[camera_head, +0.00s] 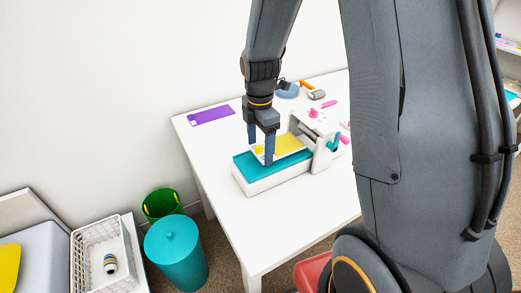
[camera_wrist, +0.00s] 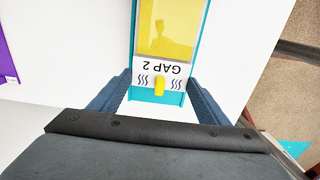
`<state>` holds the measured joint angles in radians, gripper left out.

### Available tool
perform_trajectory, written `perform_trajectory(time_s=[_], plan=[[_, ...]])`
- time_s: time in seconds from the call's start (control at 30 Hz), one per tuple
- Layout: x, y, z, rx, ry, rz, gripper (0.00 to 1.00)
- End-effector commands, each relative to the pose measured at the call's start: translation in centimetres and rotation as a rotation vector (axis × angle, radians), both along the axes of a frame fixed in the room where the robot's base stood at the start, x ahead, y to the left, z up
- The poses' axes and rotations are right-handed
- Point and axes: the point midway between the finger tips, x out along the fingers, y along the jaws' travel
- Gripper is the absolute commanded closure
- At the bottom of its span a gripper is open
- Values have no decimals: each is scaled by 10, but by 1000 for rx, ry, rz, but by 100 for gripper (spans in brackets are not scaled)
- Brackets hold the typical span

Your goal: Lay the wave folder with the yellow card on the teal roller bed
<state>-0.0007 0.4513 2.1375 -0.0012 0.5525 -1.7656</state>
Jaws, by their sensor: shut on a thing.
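The wave folder (camera_wrist: 174,82) is a flat white sleeve with blue wave marks, the print "GAP 2" and a yellow knob at its near end. The yellow card (camera_wrist: 170,30) fills its window; it also shows in the head view (camera_head: 288,144). In the head view my gripper (camera_head: 260,150) points down over the teal roller bed (camera_head: 256,166) of a white machine. The folder lies flat over the bed, teal showing along its edges. I cannot tell whether it touches the bed.
The machine's white frame (camera_head: 321,157) and teal crank (camera_head: 335,142) stand at the folder's far end. A purple sheet (camera_head: 211,116) and small tools lie farther back on the white table (camera_head: 290,215). Teal (camera_head: 176,255) and green (camera_head: 162,205) bins stand on the floor left.

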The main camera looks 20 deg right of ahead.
Motion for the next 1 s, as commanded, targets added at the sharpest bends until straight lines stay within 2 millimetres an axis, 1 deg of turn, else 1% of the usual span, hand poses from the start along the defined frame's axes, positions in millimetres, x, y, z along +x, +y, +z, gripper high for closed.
perform_trajectory(time_s=[0.1, 0.2, 0.6, 0.63, 0.7, 0.73, 1.0], plan=[[-2, 0, -13, 0, 3, 0, 54], [-1, 0, -20, 0, 1, 0, 54], [-1, 0, -24, 0, 1, 0, 54], [-1, 0, -24, 0, 0, 0, 25], [-1, 0, -24, 0, 1, 0, 13], [-1, 0, -24, 0, 1, 0, 11], [-1, 0, -22, 0, 1, 0, 11]])
